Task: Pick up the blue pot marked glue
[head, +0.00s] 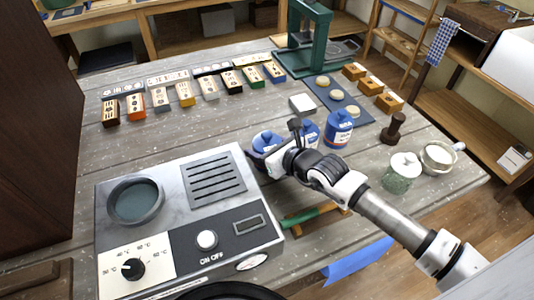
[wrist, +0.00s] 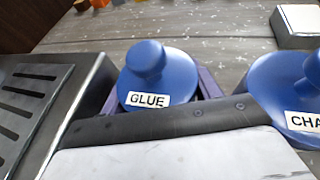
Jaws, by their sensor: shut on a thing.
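The blue pot marked GLUE (wrist: 160,72) has a round knob on its lid and a white label, seen from above in the wrist view. In the head view the blue pot (head: 264,139) stands just behind the grey heater unit, partly hidden by my gripper. My gripper (head: 272,153) has a dark finger on each side of the pot and is shut on it. In the wrist view my wrist housing hides the pot's lower front. I cannot tell whether its base touches the table.
A blue pot with a label starting CHA (wrist: 268,75) stands close on the right. Another blue pot (head: 338,128) stands farther right. The grey heater unit (head: 165,190) is close on the left. A glass jar (head: 402,173) stands at right.

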